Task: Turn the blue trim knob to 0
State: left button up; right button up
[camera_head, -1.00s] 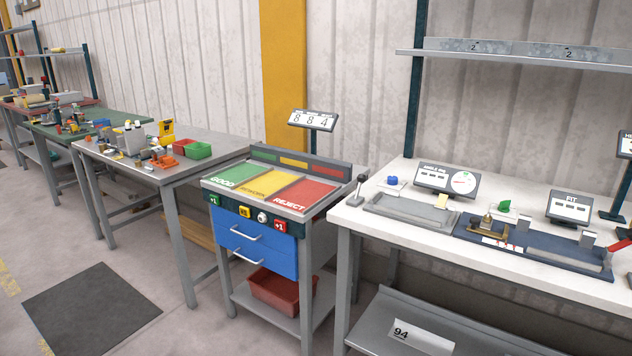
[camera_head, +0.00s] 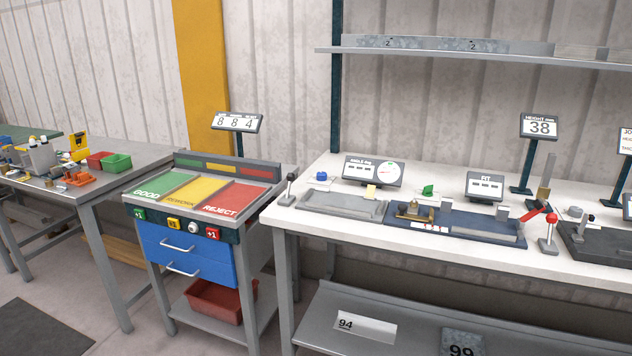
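A small blue piece (camera_head: 321,176), which looks like the blue trim knob, sits at the back left of the white bench (camera_head: 330,236). It is just left of the angle display (camera_head: 372,171) with its round dial, and behind a grey tray (camera_head: 343,206). It is too small for me to read any scale or setting on it. Neither of my grippers is in view.
A black-knobbed lever (camera_head: 290,188) stands at the bench's left end. A blue fixture (camera_head: 455,222), a FIT display (camera_head: 484,186) and a red-knobbed lever (camera_head: 549,232) are to the right. A sorting cart (camera_head: 188,250) stands left of the bench, with floor in front.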

aim_at(322, 176)
jog(key=i+l+z, duration=0.15)
jog(key=i, duration=0.3)
jog(key=i+l+z, duration=0.2)
jog(key=i+l, duration=0.15)
jog(key=i, duration=0.15)
jog(key=i+l+z, duration=0.15)
jog(key=i, duration=0.35)
